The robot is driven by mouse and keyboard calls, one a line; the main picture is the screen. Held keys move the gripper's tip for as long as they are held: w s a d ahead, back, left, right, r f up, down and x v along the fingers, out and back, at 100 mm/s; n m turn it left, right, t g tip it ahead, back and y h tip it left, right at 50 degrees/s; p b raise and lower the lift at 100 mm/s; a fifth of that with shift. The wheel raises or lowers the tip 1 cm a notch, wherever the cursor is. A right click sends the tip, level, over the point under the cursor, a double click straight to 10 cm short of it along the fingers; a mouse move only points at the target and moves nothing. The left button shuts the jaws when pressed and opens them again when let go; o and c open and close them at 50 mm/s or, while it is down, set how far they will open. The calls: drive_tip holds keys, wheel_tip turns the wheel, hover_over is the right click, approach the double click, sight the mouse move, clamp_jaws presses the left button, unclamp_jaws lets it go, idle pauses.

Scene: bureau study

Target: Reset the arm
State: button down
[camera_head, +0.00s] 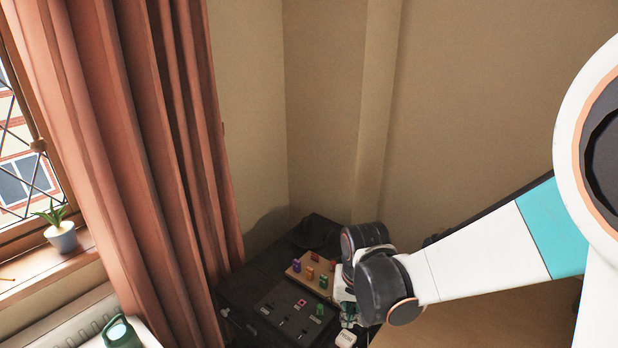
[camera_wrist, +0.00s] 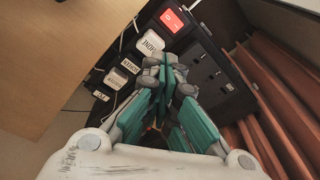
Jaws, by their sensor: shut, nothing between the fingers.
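My arm reaches in from the right in the head view and bends down at a dark joint. My gripper (camera_wrist: 168,68) shows in the wrist view with its teal fingers brought together at the tips and nothing between them. It points at a black panel (camera_wrist: 207,65), but I cannot tell how far off it is. In the head view the gripper (camera_head: 348,314) is small and partly hidden below the dark joint, over the right side of the black unit (camera_head: 262,290).
A wooden board (camera_head: 296,272) with several coloured pieces sits on the black unit. A brown curtain (camera_head: 160,150) hangs at left.

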drive_tip(key=s+d+r+t, duration=0.2)
drive_tip(key=s+d+r, duration=0.3)
drive_tip(key=r, duration=0.3)
drive_tip(key=s+d+r+n+t, duration=0.1)
drive_tip(key=s+d+r+t, duration=0.2)
drive_tip(key=s+d+r, duration=0.3)
wheel_tip(320, 180, up, 3)
drive_tip(key=shift+s+r+t, duration=0.1)
drive_tip(key=shift+s+t, duration=0.2)
drive_tip(key=shift+s, duration=0.65)
drive_tip(key=shift+a, duration=0.1)
